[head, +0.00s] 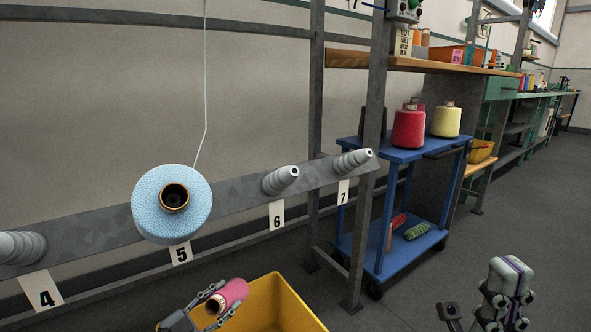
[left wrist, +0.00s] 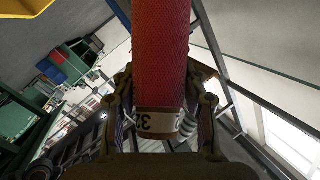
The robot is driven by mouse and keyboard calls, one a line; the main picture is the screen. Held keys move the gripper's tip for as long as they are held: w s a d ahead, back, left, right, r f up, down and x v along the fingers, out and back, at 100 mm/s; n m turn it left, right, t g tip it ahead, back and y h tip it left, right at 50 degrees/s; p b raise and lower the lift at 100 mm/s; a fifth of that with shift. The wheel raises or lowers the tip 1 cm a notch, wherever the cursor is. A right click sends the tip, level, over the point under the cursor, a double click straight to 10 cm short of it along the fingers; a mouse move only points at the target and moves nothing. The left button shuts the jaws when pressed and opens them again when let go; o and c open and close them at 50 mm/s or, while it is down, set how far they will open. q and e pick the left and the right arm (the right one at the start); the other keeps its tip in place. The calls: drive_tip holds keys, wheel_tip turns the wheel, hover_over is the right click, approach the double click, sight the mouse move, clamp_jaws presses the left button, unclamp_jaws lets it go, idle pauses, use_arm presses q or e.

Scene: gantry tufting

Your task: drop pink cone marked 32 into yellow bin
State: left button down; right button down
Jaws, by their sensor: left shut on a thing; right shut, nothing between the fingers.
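The pink cone (head: 234,292) is held by my left gripper (head: 216,302), whose fingers are shut around its end. The yellow bin (head: 292,309) is at the bottom of the head view, partly cut off. The cone overlaps the bin's far left part; its height over the bin I cannot tell. My right gripper (head: 512,268) is shut and empty at the lower right, away from the bin.
A grey rail (head: 105,222) with numbered pegs runs behind the bin; a light blue cone (head: 172,204) sits at peg 5 with its thread going up. A blue cart (head: 420,151) with red and yellow cones stands right. The floor between cart and right gripper is clear.

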use_arm(q)
drive_tip(key=shift+f+b, duration=1.55)
drive_tip(key=shift+f, duration=1.25)
